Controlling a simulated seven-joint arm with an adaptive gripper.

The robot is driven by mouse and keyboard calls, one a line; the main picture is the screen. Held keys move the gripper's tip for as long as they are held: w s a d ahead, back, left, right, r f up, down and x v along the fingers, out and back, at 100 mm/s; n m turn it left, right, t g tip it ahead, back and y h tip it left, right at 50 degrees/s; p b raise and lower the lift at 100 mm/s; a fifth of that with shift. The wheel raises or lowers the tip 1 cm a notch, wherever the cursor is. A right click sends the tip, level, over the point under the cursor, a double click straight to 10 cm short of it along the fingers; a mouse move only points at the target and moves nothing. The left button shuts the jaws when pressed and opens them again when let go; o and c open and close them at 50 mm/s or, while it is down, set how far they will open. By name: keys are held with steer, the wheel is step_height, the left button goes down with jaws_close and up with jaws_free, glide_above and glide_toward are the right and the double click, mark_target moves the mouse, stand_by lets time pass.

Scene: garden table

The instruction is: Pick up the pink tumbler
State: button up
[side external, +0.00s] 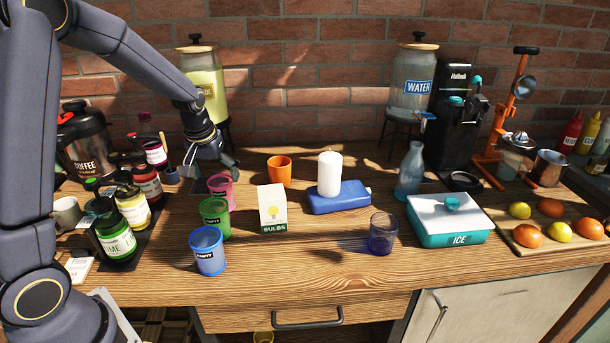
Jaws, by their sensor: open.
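The pink tumbler (222,190) stands upright on the wooden table, left of centre, behind a green tumbler (214,217). My gripper (207,178) is low over the table, just behind and to the left of the pink tumbler. Its fingers point down, one near the tumbler's back rim and one further left. It is open and I see nothing between the fingers. In this view I cannot tell whether a finger touches the tumbler.
A blue tumbler (208,250) stands in front of the green one. A bulb box (272,208) and an orange cup (279,171) are close on the right. Syrup bottles (133,208) crowd the left. Bare table (320,265) lies in front of the box.

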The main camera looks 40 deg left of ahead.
mark_target(224, 194)
steer(key=x, duration=0.8)
steer(key=shift+w, duration=0.15)
steer(key=shift+c, duration=0.3)
steer(key=c, duration=1)
